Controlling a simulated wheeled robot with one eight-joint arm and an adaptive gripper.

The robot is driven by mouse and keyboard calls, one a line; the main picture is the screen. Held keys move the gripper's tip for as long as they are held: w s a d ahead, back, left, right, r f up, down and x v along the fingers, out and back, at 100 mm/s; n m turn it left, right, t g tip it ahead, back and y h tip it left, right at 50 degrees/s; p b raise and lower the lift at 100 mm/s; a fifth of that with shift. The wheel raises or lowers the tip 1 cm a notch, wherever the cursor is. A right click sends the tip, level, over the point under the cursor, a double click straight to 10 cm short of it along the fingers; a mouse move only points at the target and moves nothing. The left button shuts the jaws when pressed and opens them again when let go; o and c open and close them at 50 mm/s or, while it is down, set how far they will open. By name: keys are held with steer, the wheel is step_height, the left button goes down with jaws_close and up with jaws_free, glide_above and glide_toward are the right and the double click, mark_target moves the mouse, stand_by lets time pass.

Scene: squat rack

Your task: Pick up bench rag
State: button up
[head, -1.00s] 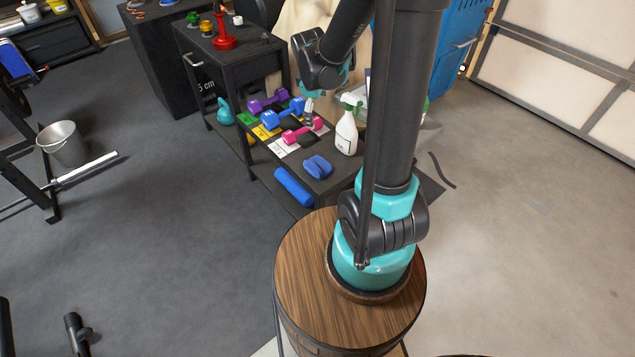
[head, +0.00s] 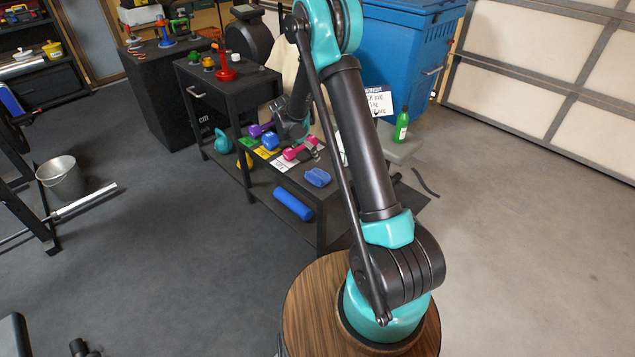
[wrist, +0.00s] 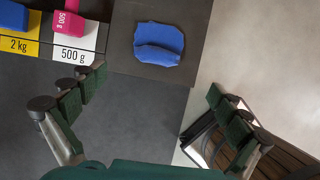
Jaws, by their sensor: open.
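The bench rag (head: 317,177) is a folded blue cloth lying on the right end of the low dark bench. In the wrist view the rag (wrist: 158,45) lies on the dark top, above the space between the finger tips. My gripper (wrist: 156,92) is open and empty, its fingers spread wide on either side in the wrist view. In the head view my gripper is partly hidden by its own wrist, over the bench near the pink dumbbell. Nothing touches the rag.
A pink dumbbell (head: 299,149) lies left of the rag, with blue and purple dumbbells (head: 262,128) behind. A blue roller (head: 293,201) is on the lower shelf. A white "500 g" card (wrist: 75,40) lies left of the rag. A green bottle (head: 402,122) stands behind.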

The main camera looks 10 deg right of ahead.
glide_above(316, 174)
steer(key=a, duration=0.1)
steer(key=f, duration=1)
steer(key=shift+s+a, duration=0.15)
steer(key=shift+s, duration=0.1)
steer(key=shift+a+x, duration=0.1)
steer(key=shift+x, duration=1.2)
steer(key=shift+a+x, duration=0.15)
steer(key=shift+x, duration=1.2)
steer(key=shift+s, duration=0.2)
steer(key=c, duration=0.8)
step_height(316, 174, up, 20)
steer(key=shift+f, duration=0.1)
